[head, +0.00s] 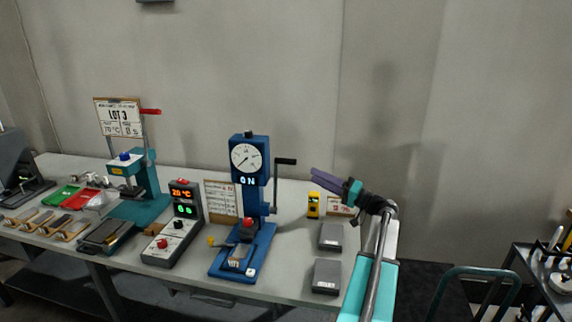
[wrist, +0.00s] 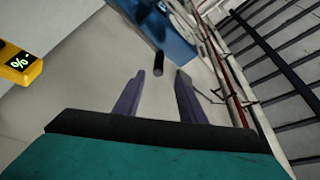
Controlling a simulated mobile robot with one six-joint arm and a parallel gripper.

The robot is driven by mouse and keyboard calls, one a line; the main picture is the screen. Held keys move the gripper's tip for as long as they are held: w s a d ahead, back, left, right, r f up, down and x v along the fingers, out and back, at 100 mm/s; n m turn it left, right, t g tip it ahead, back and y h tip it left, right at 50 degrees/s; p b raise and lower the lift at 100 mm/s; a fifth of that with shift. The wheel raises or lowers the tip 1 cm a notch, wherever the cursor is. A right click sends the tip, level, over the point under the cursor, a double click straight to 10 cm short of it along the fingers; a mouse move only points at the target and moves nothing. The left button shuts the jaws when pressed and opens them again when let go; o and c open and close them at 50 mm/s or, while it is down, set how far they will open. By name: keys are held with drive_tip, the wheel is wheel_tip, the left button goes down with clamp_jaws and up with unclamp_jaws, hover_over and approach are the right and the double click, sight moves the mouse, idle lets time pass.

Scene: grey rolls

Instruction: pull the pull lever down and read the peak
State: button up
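The blue pull tester (head: 249,200) stands on the bench with a round dial (head: 246,157) on top and "ON" below it. Its pull lever (head: 286,161) has a black horizontal grip at the right, raised near dial height. My gripper (head: 317,175) is to the right of the grip with its purple fingers pointing left at it, apart from it. In the wrist view my gripper (wrist: 159,74) is open and empty. The lever's black grip (wrist: 158,62) shows just beyond and between the fingertips. The dial's needle is too small to read surely.
A control box (head: 181,222) with a red "20 °C" display stands left of the tester. A yellow meter (head: 313,205) and two grey boxes (head: 331,236) are at right. A teal press (head: 135,185) and trays stand further left. The air around the grip looks clear.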

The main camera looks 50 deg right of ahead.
sight(287, 161)
drive_tip(key=shift+w, duration=0.1)
drive_tip(key=p+x, duration=0.5)
drive_tip(key=x, duration=0.8)
drive_tip(key=shift+w+d+r, duration=0.1)
drive_tip(key=shift+w+d, duration=0.05)
drive_tip(key=shift+c, duration=0.2)
